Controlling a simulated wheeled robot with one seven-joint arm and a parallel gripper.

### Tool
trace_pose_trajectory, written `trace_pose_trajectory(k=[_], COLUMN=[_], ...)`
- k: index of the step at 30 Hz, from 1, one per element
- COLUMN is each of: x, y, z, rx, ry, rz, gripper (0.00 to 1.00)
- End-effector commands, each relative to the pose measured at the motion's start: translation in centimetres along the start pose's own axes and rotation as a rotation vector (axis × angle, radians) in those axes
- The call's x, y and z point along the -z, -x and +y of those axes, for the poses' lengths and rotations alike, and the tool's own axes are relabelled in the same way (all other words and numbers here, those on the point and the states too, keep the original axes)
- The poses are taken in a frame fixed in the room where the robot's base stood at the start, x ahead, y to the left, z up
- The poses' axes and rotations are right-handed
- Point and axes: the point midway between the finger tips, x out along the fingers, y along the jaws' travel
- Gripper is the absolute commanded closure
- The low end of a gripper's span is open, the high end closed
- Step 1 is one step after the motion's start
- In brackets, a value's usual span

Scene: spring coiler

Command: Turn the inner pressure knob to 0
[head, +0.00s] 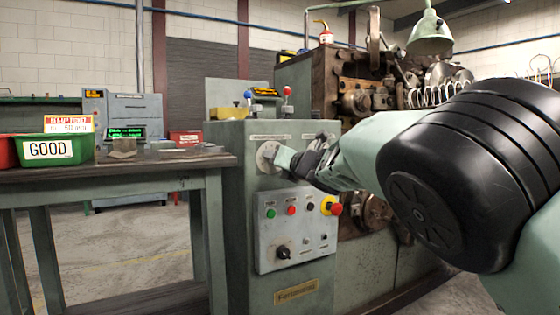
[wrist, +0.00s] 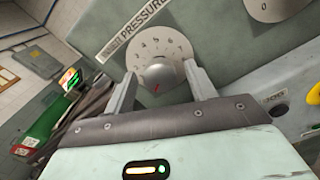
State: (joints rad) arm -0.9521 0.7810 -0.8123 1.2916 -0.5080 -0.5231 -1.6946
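In the wrist view a round grey knob (wrist: 162,75) sits on a pale dial plate (wrist: 177,44) with numbers around it. A red mark shows at its lower edge; I cannot read which number it points at. A label (wrist: 135,28) beside it reads PRESSURE; its first word is too small to read surely. My gripper (wrist: 160,72) has one finger on each side of the knob, with gaps showing. In the head view my gripper (head: 284,158) is at the panel by the dial plate (head: 266,157); the knob is hidden there.
A second dial plate (wrist: 270,8) with a 0 is at the wrist view's top right. Below my gripper, the control box (head: 294,228) has several buttons and a red emergency knob (head: 333,206). A workbench (head: 180,180) with a green GOOD bin (head: 54,150) stands left.

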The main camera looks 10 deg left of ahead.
Motion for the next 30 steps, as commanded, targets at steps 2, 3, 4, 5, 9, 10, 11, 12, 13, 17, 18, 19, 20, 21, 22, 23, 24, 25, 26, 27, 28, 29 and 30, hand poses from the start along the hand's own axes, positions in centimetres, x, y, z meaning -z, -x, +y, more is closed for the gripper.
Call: trace_pose_trajectory(k=[2, 3, 4, 5, 9, 10, 11, 12, 13, 17, 18, 19, 20, 21, 22, 23, 24, 25, 26, 27, 28, 29, 30], x=[-0.1, -0.1, -0.1, -0.1, -0.1, -0.1, -0.1, -0.1, -0.1, -0.1, -0.1, -0.2, -0.2, -0.1, -0.1, -0.2, -0.2, -0.2, -0.1, -0.2, -0.2, -0.1, -0.1], y=[0.0, 0.0, 0.1, 0.1, 1.1, 1.5, 1.9, 2.6, 3.1, 5.6, 6.3, 7.0, 7.5, 8.4, 9.0, 9.6, 10.5, 11.1, 11.7, 12.6, 13.1, 13.7, 14.4], z=[0.0, 0.0, 0.0, 0.0, 0.1, 0.1, 0.1, 0.1, 0.1, 0.1, 0.1, 0.2, 0.1, 0.2, 0.1, 0.1, 0.1, 0.2, 0.1, 0.1, 0.2, 0.1, 0.1], rx=[0.0, 0.0, 0.0, 0.0, -0.001, 0.0, 0.0, 0.0, -0.001, 0.0, 0.0, -0.001, 0.0, -0.001, -0.001, -0.001, 0.0, -0.001, -0.001, -0.001, -0.002, -0.001, -0.001], ry=[-0.001, -0.001, -0.001, -0.001, -0.002, -0.003, -0.003, -0.003, -0.004, -0.005, -0.006, -0.005, -0.004, -0.005, -0.005, -0.005, -0.005, -0.006, -0.006, -0.006, -0.005, -0.004, -0.005], rz=[-0.001, -0.001, -0.001, -0.001, -0.001, -0.001, -0.001, -0.002, -0.001, -0.001, -0.001, -0.001, -0.001, 0.0, 0.0, 0.0, 0.0, 0.0, 0.0, -0.001, 0.0, 0.0, 0.001], gripper=[0.44, 0.44, 0.44, 0.44, 0.44, 0.44, 0.44, 0.44, 0.44, 0.44, 0.44, 0.44, 0.44, 0.44, 0.44, 0.44, 0.44, 0.44, 0.44, 0.44, 0.44, 0.44, 0.44])
